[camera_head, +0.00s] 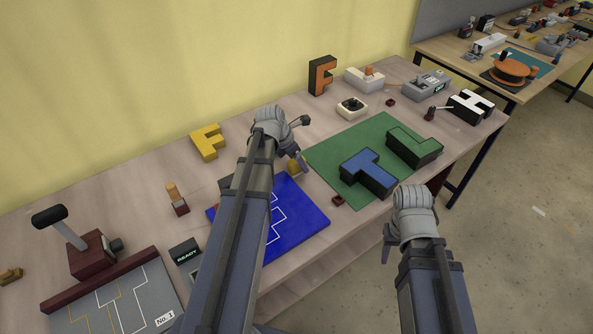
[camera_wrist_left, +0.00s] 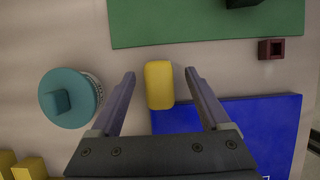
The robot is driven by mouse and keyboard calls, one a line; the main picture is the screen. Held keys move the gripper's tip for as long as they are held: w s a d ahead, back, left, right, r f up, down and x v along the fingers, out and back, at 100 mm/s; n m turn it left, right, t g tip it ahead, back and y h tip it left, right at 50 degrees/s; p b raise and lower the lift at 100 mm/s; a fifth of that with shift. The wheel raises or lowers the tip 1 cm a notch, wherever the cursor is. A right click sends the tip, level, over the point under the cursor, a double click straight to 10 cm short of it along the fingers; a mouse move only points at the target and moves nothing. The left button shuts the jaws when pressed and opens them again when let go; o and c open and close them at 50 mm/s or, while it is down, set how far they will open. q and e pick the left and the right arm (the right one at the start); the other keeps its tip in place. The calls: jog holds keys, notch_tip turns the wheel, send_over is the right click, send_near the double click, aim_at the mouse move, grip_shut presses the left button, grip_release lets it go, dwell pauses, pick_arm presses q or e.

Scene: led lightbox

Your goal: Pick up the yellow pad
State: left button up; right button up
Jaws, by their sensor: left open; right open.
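The yellow pad (camera_wrist_left: 159,85) is a small rounded block in the left wrist view. It lies on the wooden table between a green mat and a blue board, close to the blue board's edge. My left gripper (camera_wrist_left: 160,73) is open, with one finger on each side of the pad and visible gaps to both. In the head view the pad (camera_head: 294,168) is partly hidden by my left gripper (camera_head: 299,150). My right gripper (camera_head: 390,238) is open and empty near the table's front edge, its fingers mostly hidden by its wrist.
The green mat (camera_head: 326,157) holds a blue-topped T block (camera_head: 368,170) and a green-topped L block (camera_head: 414,147). The blue board (camera_head: 305,215) lies nearer. A small dark red block (camera_wrist_left: 271,49) and a teal round knob (camera_wrist_left: 65,103) flank the pad.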

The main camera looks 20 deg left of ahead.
pick_arm(q)
jog(key=b+x, duration=0.1)
jog(key=x, duration=0.2)
jog(key=shift+a+b, duration=0.1)
jog(key=shift+b, duration=0.3)
jog(key=shift+r, duration=0.1)
pick_arm(e)
notch_tip(320, 180, down, 3)
jog(key=shift+r, duration=0.2)
pick_arm(q)
jog(key=shift+c, duration=0.3)
grip_shut()
